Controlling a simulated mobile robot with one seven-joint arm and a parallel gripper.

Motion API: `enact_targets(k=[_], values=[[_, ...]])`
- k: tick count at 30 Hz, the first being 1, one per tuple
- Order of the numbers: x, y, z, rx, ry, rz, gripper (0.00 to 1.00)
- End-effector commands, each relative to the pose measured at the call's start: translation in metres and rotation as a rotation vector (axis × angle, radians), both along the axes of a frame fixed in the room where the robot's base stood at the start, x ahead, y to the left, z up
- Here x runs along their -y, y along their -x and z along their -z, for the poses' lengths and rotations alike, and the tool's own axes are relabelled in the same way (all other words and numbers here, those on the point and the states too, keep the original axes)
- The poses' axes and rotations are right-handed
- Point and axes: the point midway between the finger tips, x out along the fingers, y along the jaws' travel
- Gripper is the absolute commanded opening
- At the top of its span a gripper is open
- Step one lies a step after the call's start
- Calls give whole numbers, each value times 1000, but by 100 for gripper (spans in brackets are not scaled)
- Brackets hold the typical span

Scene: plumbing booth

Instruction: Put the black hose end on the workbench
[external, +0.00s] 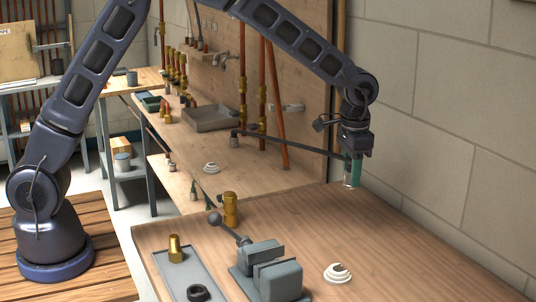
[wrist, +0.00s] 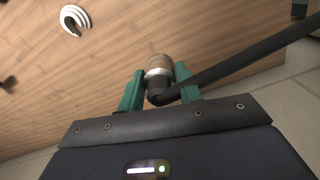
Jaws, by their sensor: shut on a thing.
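My gripper (external: 353,174) points down near the back edge of the wooden workbench (external: 410,240), close to the block wall. In the wrist view its green fingers are shut on the black hose end (wrist: 159,90), which has a metal-and-tan collar (wrist: 159,64). The hose end is held above the bench top; the exact gap cannot be told. The black hose (wrist: 245,65) runs from the fingers to the upper right in the wrist view. In the external view the hose (external: 290,145) stretches left from the gripper toward the pipe board. The fingers partly hide the hose end.
A grey vise (external: 270,272), a white stepped ring (external: 338,273), a brass fitting (external: 230,210) and a grey tray (external: 190,277) are on the bench. The bench's right part is clear. The wall (external: 440,120) and upright pipe board (external: 285,60) stand behind.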

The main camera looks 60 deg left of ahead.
Motion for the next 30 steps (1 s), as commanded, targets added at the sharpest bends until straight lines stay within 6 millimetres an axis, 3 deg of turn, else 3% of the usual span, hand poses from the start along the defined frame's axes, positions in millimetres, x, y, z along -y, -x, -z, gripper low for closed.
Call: enact_targets(k=[6,12,20,30], values=[[0,0,49,-3,-1,-1,12],[0,1,82,-2,0,-1,12],[0,0,97,-1,0,-1,11],[0,0,134,1,0,0,11]])
